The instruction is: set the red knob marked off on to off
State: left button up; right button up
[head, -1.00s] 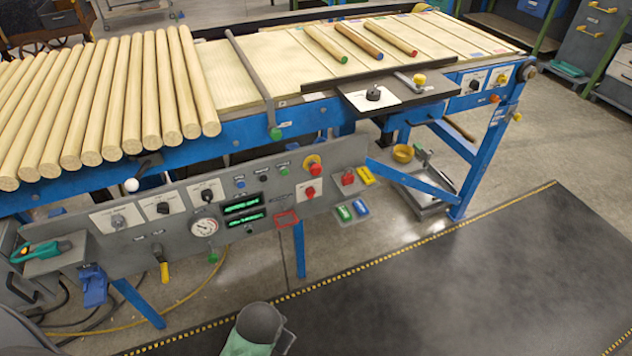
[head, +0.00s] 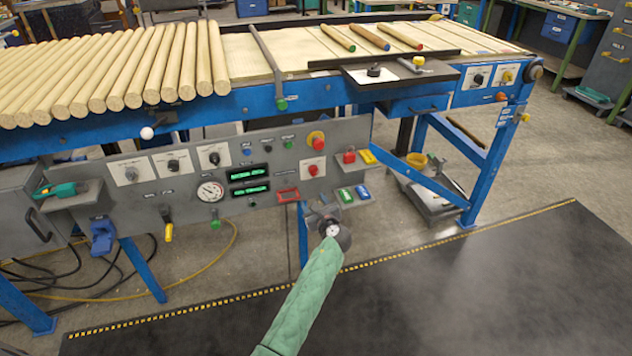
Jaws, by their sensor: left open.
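The red knob (head: 313,170) sits on a small white plate on the right part of the grey control panel (head: 150,205). It is small in the picture, and I cannot read its marks or tell which way it points. My left gripper (head: 318,208) is in front of the panel's lower right, below the knob and apart from it. Its jaws are small and partly hidden by my wrist; it is open, and I see nothing held in it. My right gripper is not in view.
Coloured buttons (head: 353,193) stick out to the right on a small shelf. A red-framed label (head: 287,195) and a dial gauge (head: 210,191) are to the left. Wooden rods (head: 130,70) lie above.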

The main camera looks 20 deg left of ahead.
aim_at(316, 173)
pick_arm(q)
jog(key=shift+w+a+r+m+t+b, duration=0.15)
jog(key=shift+w+a+r+m+t, duration=0.45)
jog(key=shift+w, duration=1.45)
jog(key=shift+w+a+r+m+t+b, duration=0.15)
jog(key=shift+w+a+m, duration=0.5)
jog(key=shift+w, duration=1.35)
jog(key=shift+w+a+r+m+t+b, duration=0.1)
jog(key=shift+w+a+r+m+t, duration=0.2)
jog(key=shift+w+m, duration=1.2)
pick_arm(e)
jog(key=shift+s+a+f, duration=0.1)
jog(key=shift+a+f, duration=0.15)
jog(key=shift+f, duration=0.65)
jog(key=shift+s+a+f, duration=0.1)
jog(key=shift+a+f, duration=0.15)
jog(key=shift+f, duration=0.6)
pick_arm(q)
jog(key=shift+w+n, duration=0.55)
